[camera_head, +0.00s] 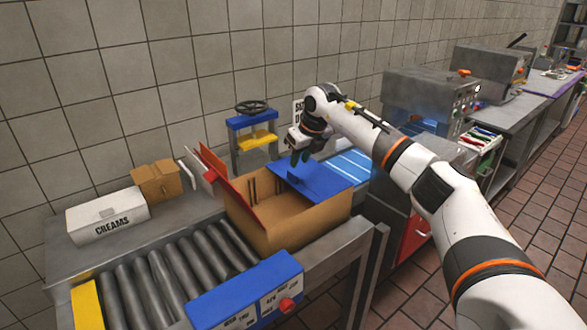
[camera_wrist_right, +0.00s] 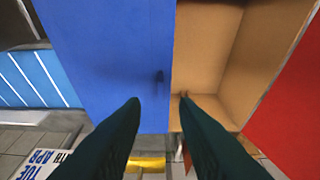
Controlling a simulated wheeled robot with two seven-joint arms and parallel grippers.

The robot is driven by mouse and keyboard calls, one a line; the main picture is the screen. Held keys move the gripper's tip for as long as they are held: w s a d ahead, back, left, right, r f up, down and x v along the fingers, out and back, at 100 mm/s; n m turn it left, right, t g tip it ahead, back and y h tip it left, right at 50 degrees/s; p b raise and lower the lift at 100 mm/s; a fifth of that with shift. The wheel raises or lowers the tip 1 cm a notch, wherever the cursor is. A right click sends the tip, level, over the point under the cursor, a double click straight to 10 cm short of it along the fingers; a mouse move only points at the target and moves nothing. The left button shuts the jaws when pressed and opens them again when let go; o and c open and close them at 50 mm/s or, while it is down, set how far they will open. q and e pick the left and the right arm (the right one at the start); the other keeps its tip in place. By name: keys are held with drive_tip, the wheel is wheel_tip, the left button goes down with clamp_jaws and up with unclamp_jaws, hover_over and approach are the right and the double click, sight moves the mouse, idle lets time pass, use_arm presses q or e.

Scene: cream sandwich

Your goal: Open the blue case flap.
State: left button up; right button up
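The case is a brown box (camera_head: 290,225) at the end of the roller conveyor. Its blue flap (camera_head: 325,180) lies roughly flat over the right part of the box top and has a small dark knob (camera_wrist_right: 159,76) near its inner edge. The red flap (camera_head: 235,183) stands tilted up on the left side, so the box's interior shows beside the blue flap. My right gripper (camera_head: 300,158) is just above the blue flap near the knob. In the right wrist view its dark fingers (camera_wrist_right: 159,103) are apart with nothing between them. My left gripper is out of view.
A white "CREAMS" box (camera_head: 107,216) and a small cardboard box (camera_head: 158,181) stand left on the metal counter. A blue and yellow press with a handwheel (camera_head: 252,125) stands behind the case. A blue label panel with a red button (camera_head: 245,291) is in front.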

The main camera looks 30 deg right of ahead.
sight(293, 174)
drive_tip(key=p+x, duration=0.1)
drive_tip(key=x, duration=0.4)
drive_tip(key=shift+w+f, duration=0.1)
drive_tip(key=shift+w, duration=0.2)
drive_tip(key=shift+x, duration=0.85)
drive_tip(key=shift+s, duration=0.1)
clamp_jaws()
